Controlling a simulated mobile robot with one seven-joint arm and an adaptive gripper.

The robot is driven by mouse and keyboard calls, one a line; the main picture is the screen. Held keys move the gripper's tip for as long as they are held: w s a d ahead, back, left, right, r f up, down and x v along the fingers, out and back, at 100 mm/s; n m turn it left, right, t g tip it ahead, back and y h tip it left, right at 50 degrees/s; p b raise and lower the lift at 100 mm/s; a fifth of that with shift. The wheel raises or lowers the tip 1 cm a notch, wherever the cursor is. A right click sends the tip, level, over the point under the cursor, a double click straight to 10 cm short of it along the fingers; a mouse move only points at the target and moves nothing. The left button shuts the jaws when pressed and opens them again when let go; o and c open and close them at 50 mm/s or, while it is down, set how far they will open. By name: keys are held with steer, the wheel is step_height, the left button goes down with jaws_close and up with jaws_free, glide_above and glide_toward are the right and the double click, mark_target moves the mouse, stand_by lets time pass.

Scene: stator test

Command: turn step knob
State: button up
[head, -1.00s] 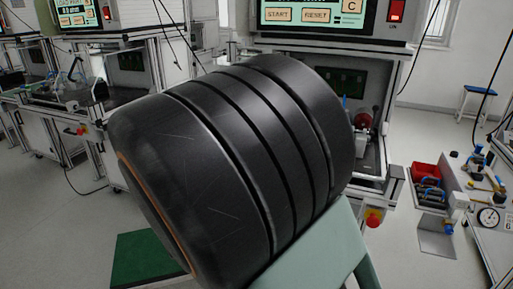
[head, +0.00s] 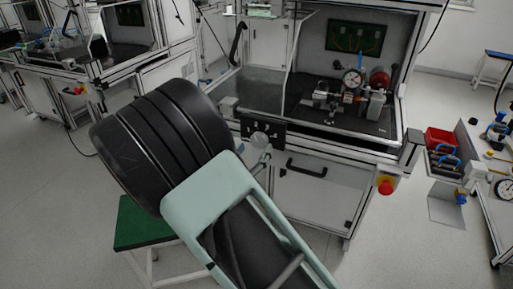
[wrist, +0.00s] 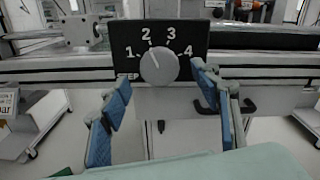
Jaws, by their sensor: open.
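The step knob (wrist: 160,66) is a round grey dial on a black panel (wrist: 118,42) marked 1, 2, 3 and 4. Its light pointer line tilts up and slightly left, toward the 2. In the head view the knob (head: 260,140) shows on the front rail of the test bench. My gripper (wrist: 159,80) is open in the wrist view. Its blue-padded fingers stand on the left and right of the knob, with the knob between their tips in the picture. I cannot tell whether they touch it. In the head view my arm hides most of the gripper.
A handle (head: 306,168) is on the cabinet door below the knob. A red and yellow emergency stop (head: 385,186) sits at the bench's right corner. A green-topped stool (head: 135,222) is below my arm. A side table with a red bin (head: 440,138) stands at right.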

mark_target(259, 140)
steer(key=shift+x, duration=1.4)
steer(key=shift+c, duration=0.4)
steer(key=c, duration=1.1)
steer(key=shift+m+b, duration=0.3)
steer(key=m+b, duration=0.1)
steer(key=m, duration=0.1)
steer(key=m+b, duration=0.2)
steer(key=m, duration=0.1)
steer(key=shift+f+b, duration=0.2)
steer(key=shift+b, duration=0.1)
steer(key=shift+a+r+m+b, duration=0.1)
steer(key=shift+r+m+b, duration=0.05)
steer(key=shift+m+b, duration=1.45)
